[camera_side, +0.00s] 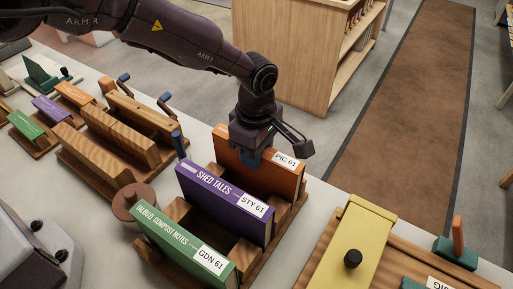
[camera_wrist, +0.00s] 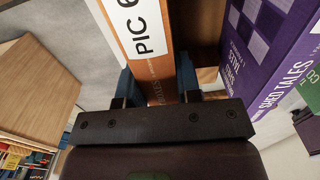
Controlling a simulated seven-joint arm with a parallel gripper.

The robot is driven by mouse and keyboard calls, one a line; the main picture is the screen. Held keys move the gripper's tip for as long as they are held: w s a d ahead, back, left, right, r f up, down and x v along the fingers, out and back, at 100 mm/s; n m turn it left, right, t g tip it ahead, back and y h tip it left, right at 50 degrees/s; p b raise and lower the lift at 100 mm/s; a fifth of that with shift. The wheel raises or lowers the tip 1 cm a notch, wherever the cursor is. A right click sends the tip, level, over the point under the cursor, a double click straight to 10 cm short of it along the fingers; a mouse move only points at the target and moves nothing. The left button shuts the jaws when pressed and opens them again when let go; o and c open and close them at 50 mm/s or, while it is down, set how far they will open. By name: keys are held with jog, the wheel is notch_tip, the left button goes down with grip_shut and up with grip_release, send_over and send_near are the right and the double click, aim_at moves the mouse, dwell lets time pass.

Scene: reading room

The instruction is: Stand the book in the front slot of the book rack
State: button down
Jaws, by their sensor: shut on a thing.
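The orange book (camera_side: 232,146), labelled PIC 61, stands upright at the far end of the wooden book rack (camera_side: 283,228). My gripper (camera_side: 252,157) is above it, shut on its upper edge. In the wrist view the two blue-tipped fingers (camera_wrist: 157,84) sit on either side of the orange spine (camera_wrist: 160,68). Whether the book's lower edge rests in its slot is hidden. A purple book (camera_side: 215,196), Shed Tales, and a green book (camera_side: 175,245), labelled GDN 61, stand in the same rack, nearer the camera. An open gap separates the purple and orange books.
A second wooden rack (camera_side: 110,140) and small coloured books (camera_side: 52,108) are at the left. A round brown object (camera_side: 133,203) sits beside the rack. A yellow object with a black knob (camera_side: 353,235) is at the right. A wooden bookcase (camera_side: 290,55) stands behind.

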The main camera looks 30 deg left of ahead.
jog(key=shift+f, duration=0.1)
jog(key=c, duration=0.7)
grip_release()
jog(key=shift+r, duration=4.5)
